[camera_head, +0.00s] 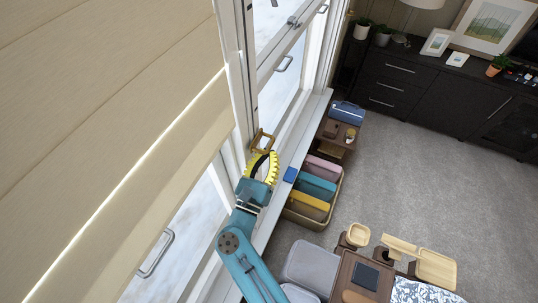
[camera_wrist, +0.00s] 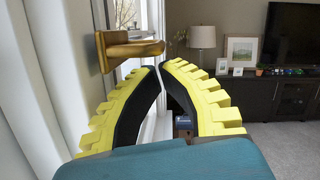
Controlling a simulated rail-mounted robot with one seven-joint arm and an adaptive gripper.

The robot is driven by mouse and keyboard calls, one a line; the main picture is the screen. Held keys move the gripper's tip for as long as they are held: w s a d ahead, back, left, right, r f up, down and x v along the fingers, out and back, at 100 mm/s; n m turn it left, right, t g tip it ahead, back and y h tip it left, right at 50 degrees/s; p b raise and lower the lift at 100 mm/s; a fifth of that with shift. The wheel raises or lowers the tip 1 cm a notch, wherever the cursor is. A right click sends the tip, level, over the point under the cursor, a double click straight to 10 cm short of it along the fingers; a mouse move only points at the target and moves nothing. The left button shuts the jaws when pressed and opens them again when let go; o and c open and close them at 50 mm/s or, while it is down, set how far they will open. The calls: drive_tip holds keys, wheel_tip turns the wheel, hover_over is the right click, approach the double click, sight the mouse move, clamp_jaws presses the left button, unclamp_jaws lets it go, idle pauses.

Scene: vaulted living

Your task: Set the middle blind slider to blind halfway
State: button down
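A wooden-brown handle (camera_wrist: 130,50) with a short bar sticks out from the white window frame in the wrist view. It also shows in the head view (camera_head: 262,141), just beyond my gripper. I cannot tell for sure that it is the middle blind slider. My gripper (camera_wrist: 162,67) has yellow ribbed fingers with black inner pads. Their tips nearly meet, with nothing held between them. The tips are just below and beside the bar, seemingly apart from it. In the head view my gripper (camera_head: 268,158) is beside the window frame. A beige blind (camera_head: 90,120) covers much of the left window.
A basket (camera_head: 303,220) of coloured folders stands below. A dark cabinet (camera_head: 440,90) stands at the back. Grey carpet (camera_head: 400,180) lies open between.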

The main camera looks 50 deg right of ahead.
wheel_tip(320, 180, up, 8)
drive_tip(key=p, duration=0.5)
drive_tip(key=shift+r, duration=0.2)
drive_tip(key=shift+f, duration=0.2)
wheel_tip(320, 180, down, 4)
drive_tip(key=b, duration=0.6)
approach(268, 148)
drive_tip(key=shift+s+d+r, duration=0.2)
drive_tip(key=shift+s+r, duration=0.2)
drive_tip(key=shift+r, duration=0.05)
